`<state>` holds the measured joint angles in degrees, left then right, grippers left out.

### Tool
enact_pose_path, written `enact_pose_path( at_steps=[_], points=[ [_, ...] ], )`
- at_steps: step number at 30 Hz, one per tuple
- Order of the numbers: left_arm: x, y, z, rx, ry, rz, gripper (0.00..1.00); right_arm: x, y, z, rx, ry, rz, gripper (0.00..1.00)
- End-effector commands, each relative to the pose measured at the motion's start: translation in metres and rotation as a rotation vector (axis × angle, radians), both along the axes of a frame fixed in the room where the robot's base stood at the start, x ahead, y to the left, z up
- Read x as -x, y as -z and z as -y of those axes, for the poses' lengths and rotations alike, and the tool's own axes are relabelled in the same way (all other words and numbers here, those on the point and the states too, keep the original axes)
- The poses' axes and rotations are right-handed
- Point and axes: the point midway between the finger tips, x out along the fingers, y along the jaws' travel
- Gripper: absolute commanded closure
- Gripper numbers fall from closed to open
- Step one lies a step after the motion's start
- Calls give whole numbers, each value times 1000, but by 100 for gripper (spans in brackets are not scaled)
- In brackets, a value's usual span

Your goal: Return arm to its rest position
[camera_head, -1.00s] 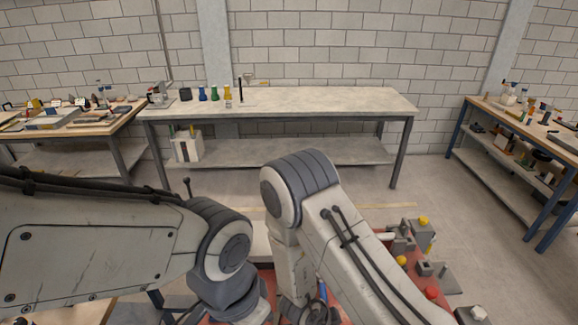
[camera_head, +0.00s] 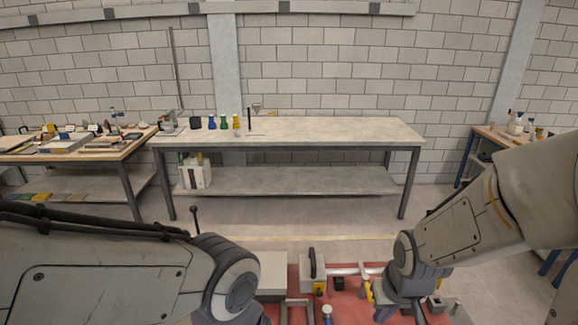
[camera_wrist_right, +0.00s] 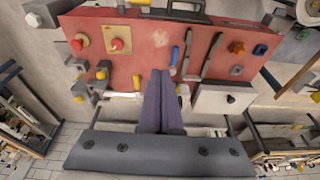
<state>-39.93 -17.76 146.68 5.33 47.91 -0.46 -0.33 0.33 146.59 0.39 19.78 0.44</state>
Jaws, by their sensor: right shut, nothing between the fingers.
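My right arm (camera_head: 470,225) comes in from the right in the head view, with its wrist bent down over the red panel (camera_head: 345,307). The right gripper (camera_wrist_right: 161,72) shows in the right wrist view. Its two dark fingers are together, with nothing between them, in front of the red panel. I cannot tell whether the fingertips touch it. My left arm (camera_head: 120,262) lies across the lower left of the head view. Its gripper is out of the picture.
The panel carries a red button (camera_wrist_right: 76,45), a red-topped yellow plate (camera_wrist_right: 117,38), a blue handle (camera_wrist_right: 174,56) and an orange knob (camera_wrist_right: 236,47). A long workbench (camera_head: 300,130) with bottles stands at the back wall. Open floor lies before it.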

Motion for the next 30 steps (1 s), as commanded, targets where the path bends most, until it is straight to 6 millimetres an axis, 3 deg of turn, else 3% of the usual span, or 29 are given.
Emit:
enact_pose_path(
  at_steps=[11,17,21,25,30],
  points=[
    [0,49,0,0,-3,0,100,36,26,-64,-8,-234,-61,100],
    [0,83,0,0,-6,-1,100,73,44,-102,-13,-405,-110,100],
    [0,108,0,0,-8,-1,100,109,57,-125,-13,-546,-153,100],
    [0,119,0,0,-9,-1,100,131,61,-134,-10,-630,-183,100],
    [0,119,0,0,-9,-1,100,138,60,-135,-8,-650,-192,100]
  ],
)
